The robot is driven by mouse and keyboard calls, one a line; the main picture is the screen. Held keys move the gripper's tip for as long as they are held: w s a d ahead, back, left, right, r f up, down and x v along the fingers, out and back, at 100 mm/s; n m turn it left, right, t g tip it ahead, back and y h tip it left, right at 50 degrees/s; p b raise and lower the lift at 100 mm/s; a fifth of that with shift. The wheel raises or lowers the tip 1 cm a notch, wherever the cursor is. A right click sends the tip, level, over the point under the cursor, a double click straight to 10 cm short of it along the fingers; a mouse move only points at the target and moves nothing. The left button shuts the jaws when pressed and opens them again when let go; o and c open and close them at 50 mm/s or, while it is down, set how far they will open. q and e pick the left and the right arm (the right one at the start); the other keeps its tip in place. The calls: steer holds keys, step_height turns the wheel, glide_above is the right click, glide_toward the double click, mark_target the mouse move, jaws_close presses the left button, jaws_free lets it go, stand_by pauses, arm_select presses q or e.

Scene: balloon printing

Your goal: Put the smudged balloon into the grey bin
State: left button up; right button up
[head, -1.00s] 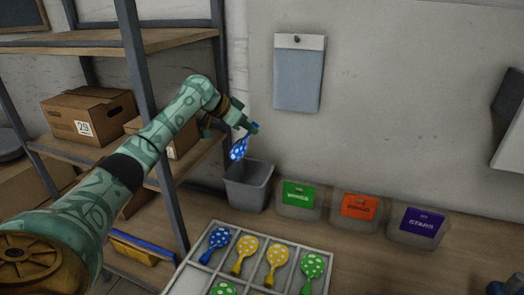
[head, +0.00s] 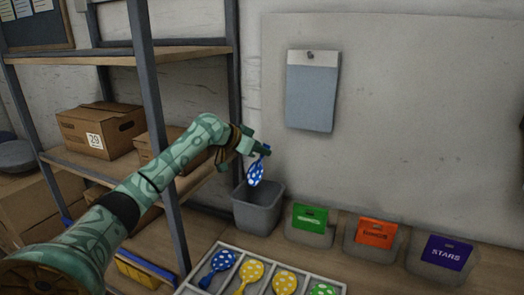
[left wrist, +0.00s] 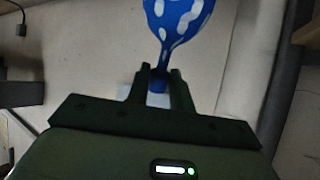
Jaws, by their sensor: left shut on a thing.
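My left gripper (head: 264,151) is shut on the neck of a blue balloon with white blotches (head: 256,173). The balloon hangs below the fingers in the head view, above the grey bin (head: 258,208) and near its back rim, apart from it. In the left wrist view the fingers (left wrist: 159,80) pinch the balloon's neck, and its blue body (left wrist: 178,18) is cut off by the top edge. Whether its print is smudged is too small to tell. The inside of the bin is mostly out of sight. My right gripper is not in view.
A divided white tray (head: 235,248) with several dotted balloons lies at the front. Bins with green (head: 310,218), orange (head: 376,233) and purple (head: 447,252) labels stand right of the grey bin. A shelf post (head: 160,130) stands to the left, and a grey sheet (head: 312,92) hangs on the wall.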

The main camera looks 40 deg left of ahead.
mark_target(260, 162)
arm_select(q)
step_height(260, 162, down, 3)
steer(key=shift+w+b, duration=0.1)
steer(key=shift+b, duration=1)
steer(key=shift+f, duration=0.35)
steer(key=shift+f+b, duration=0.35)
steer(key=shift+f, duration=1.5)
steer(key=o, duration=0.8)
steer(key=shift+o, duration=0.2)
step_height(260, 162, up, 8)
steer(key=p, duration=0.8)
steer(key=shift+r, duration=0.2)
steer(key=shift+f, duration=0.2)
